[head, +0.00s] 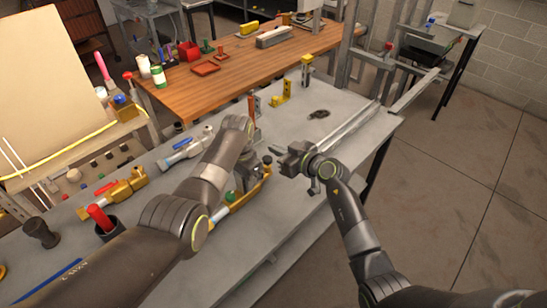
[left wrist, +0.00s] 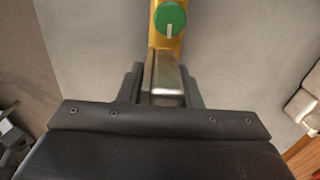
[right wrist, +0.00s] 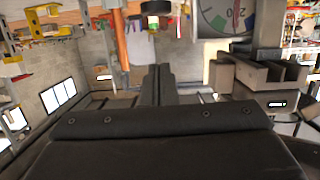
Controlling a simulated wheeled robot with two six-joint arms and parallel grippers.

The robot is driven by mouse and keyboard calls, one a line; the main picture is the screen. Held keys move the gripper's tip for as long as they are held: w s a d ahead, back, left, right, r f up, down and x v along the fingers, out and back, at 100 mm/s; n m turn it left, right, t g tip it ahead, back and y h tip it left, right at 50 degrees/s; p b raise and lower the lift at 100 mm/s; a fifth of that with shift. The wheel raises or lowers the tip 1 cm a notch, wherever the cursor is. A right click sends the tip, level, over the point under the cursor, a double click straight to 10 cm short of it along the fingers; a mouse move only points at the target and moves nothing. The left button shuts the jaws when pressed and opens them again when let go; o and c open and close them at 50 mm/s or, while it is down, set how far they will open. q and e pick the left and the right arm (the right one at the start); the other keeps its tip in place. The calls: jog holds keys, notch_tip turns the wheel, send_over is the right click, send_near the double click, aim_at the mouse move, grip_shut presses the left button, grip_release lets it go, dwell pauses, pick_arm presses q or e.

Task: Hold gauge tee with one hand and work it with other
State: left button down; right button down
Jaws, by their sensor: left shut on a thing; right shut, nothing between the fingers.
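The gauge tee (head: 222,212) has a brass body, a green knob (left wrist: 170,17) and a dark cap (head: 267,159) at its far end. My left gripper (head: 247,172) is shut on it; in the left wrist view the fingers (left wrist: 161,80) clasp a grey metal block beside the brass part. The arm hides part of the tee in the head view.
A brass valve (head: 125,187) and a grey fitting with a blue lever (head: 184,149) lie on the grey bench (head: 340,110) at left. Yellow fittings (head: 280,98) stand behind. A wooden table (head: 225,75) is further back.

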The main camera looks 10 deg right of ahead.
aim_at(271, 162)
jog(key=shift+w+a+f, duration=0.15)
jog(key=shift+w+f, duration=0.05)
jog(key=shift+f, duration=0.55)
jog(key=shift+w+a+f, duration=0.2)
jog(key=shift+w+f, duration=0.05)
jog(key=shift+f, duration=0.5)
jog(key=shift+w+a+f, duration=0.15)
jog(key=shift+w+f, duration=0.05)
jog(key=shift+f, duration=0.55)
jog(key=shift+f, duration=1.25)
jog(key=s+d+r, duration=0.5)
jog(key=s+r, duration=0.1)
jog(key=s, duration=0.1)
jog(key=shift+s+d+r, duration=0.35)
jog(key=shift+s, duration=0.05)
dwell(3.4)
